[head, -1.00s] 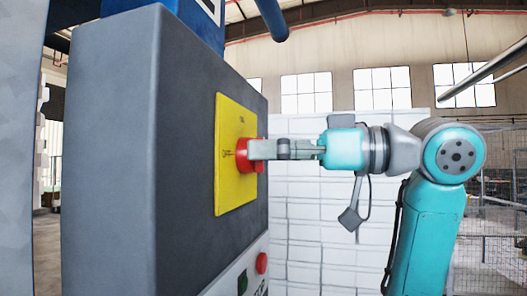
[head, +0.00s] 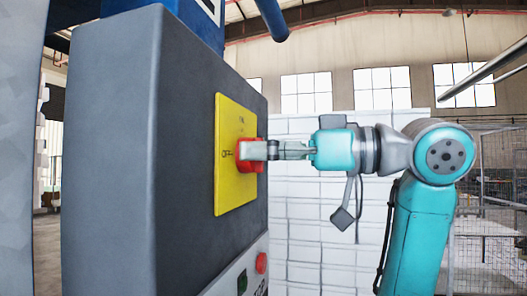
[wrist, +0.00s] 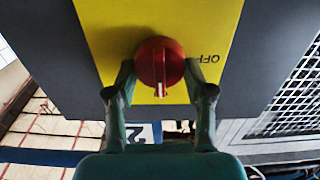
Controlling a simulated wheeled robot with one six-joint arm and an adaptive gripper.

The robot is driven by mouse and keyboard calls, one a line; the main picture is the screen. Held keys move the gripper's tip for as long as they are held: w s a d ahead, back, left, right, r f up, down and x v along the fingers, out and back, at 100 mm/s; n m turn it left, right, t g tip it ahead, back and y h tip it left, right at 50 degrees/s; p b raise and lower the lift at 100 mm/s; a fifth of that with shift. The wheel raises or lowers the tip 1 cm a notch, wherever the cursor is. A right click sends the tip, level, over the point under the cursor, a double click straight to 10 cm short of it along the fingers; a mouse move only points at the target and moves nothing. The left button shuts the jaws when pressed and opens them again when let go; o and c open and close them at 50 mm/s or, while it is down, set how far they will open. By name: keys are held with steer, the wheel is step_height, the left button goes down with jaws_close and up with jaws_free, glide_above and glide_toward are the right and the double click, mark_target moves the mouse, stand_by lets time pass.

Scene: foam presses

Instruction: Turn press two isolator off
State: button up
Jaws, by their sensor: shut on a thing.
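The red isolator knob (head: 260,163) sits on a yellow plate (head: 236,190) on the grey press cabinet. In the head view, OFF is printed at the plate's left and ON at its top. In the wrist view, the knob (wrist: 158,58) has a white pointer mark toward the bottom, away from the upside-down OFF at the right. My gripper (head: 246,151) faces the plate straight on and is shut on the knob, one finger at each side in the wrist view (wrist: 159,74). The fingers hide part of the knob in the head view.
A blue-and-white label with a 2 (wrist: 138,132) shows in the wrist view. A white block wall (head: 300,215) stands behind my arm.

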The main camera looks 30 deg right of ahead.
steer(key=shift+s+a+f+n, duration=0.1)
steer(key=shift+f+n, duration=0.05)
steer(key=shift+n, duration=4.25)
steer(key=shift+s+a+f+n, duration=0.1)
steer(key=shift+n, duration=4.3)
steer(key=o, duration=1.2)
steer(key=shift+c, duration=0.2)
